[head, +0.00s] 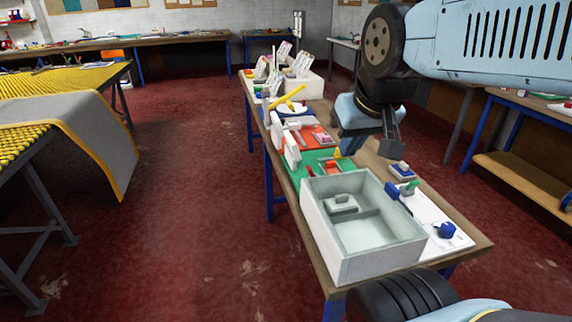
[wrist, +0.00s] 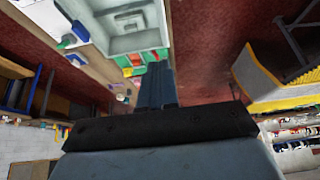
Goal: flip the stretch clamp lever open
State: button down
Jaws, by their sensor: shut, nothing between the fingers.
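My gripper (head: 392,145) is shut and empty, hanging above the right side of the long bench in the head view. Its fingers (wrist: 157,78) lie together in the wrist view. A yellow bar like a lever (head: 289,98) slants up over a white round base farther along the bench, well apart from my gripper. I cannot tell for sure that it is the stretch clamp lever. A small blue piece (head: 445,230) and a blue-handled piece (head: 392,191) lie on a white sheet (head: 425,215) near the front; their kind is unclear.
A pale open box (head: 325,255) with a grey block inside stands at the bench's near end; it also shows in the wrist view (wrist: 95,5). Red and yellow pieces lie on a green mat (head: 295,172). A grey rug with yellow edging (head: 90,140) hangs at left. The red floor between is clear.

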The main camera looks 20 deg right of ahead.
jog(key=shift+w+d, duration=0.1)
jog(key=w+a+f+n+g+h, duration=0.25)
jog(key=w+f+n, duration=0.2)
jog(key=w, duration=0.45)
jog(key=w+a+f+n+g+h, duration=0.1)
jog(key=w+f+n+g+h, duration=0.35)
jog(key=w, duration=0.45)
jog(key=w+a+f+n+t+h, duration=0.1)
jog(key=w+a+f+n+h, duration=0.6)
jog(key=w+f, duration=0.5)
jog(key=a+f+n, duration=0.2)
jog(key=a, duration=0.1)
jog(key=shift+f, duration=0.35)
